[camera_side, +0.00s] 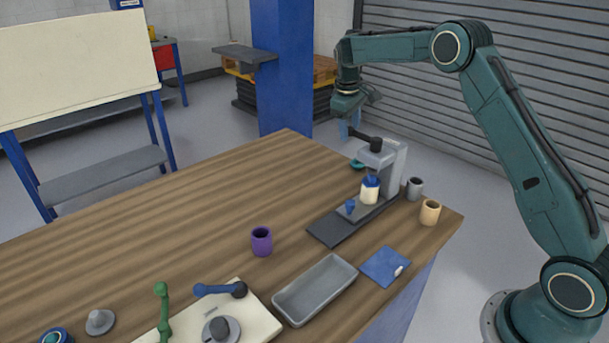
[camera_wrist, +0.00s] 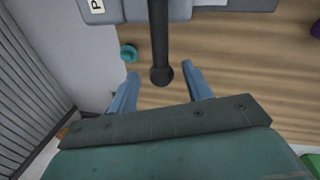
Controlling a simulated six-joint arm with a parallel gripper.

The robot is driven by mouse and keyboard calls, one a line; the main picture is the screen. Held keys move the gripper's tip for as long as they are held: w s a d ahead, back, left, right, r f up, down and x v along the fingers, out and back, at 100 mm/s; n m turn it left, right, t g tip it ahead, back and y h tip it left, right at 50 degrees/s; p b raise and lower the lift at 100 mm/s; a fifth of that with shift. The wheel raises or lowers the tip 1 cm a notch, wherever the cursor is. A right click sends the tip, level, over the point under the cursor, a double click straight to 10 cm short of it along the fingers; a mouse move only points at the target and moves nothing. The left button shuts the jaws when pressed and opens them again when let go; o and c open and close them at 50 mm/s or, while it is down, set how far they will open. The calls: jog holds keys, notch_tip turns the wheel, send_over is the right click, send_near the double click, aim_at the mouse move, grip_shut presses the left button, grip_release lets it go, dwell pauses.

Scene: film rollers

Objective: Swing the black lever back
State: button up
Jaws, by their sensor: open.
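The black lever (camera_side: 366,137) sticks out from the top of a grey press-like machine (camera_side: 388,166) at the table's far right corner. In the wrist view the lever (camera_wrist: 159,45) runs down from the machine (camera_wrist: 130,10) to a round knob. My gripper (camera_side: 350,130) hangs over the lever's free end. In the wrist view my gripper (camera_wrist: 163,80) is open, with one blue finger on each side of the knob and a gap on both sides. Whether the fingers are level with the knob is hard to tell. A white bottle with a blue cap (camera_side: 369,190) stands under the machine's head.
A teal ring-shaped item (camera_side: 357,164) lies beside the machine. A grey cup (camera_side: 414,188) and a tan cup (camera_side: 430,212) stand to its right. A purple cup (camera_side: 261,241), a grey tray (camera_side: 315,289) and a blue pad (camera_side: 385,266) are nearer. The table's left middle is clear.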

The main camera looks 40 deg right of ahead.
jog(key=shift+s+a+r, duration=0.1)
jog(key=shift+a+r, duration=0.1)
jog(key=shift+r, duration=0.9)
jog(key=shift+w+a+r, duration=0.1)
jog(key=shift+a+r, duration=0.1)
jog(key=shift+r, duration=0.85)
jog(key=shift+s+a+r, duration=0.1)
jog(key=shift+a+r, duration=0.1)
jog(key=shift+r, duration=0.9)
jog(key=shift+a+r, duration=0.1)
jog(key=shift+r, duration=0.2)
jog(key=shift+s+r, duration=0.1)
jog(key=s+a+r+t, duration=0.1)
jog(key=s+a+r, duration=0.25)
jog(key=s, duration=0.25)
jog(key=s+a+r+m+t, duration=0.1)
jog(key=s+a+r, duration=0.1)
jog(key=s+r, duration=0.4)
jog(key=s+a+r+t, duration=0.1)
jog(key=s+a+r, duration=0.2)
jog(key=s, duration=0.4)
jog(key=s+a+f+t+y, duration=0.1)
jog(key=s+a+f, duration=0.3)
jog(key=s, duration=0.6)
jog(key=s+a+f+m+t+y, duration=0.1)
jog(key=s+a+f, duration=0.3)
jog(key=s, duration=0.5)
jog(key=shift+s, duration=0.35)
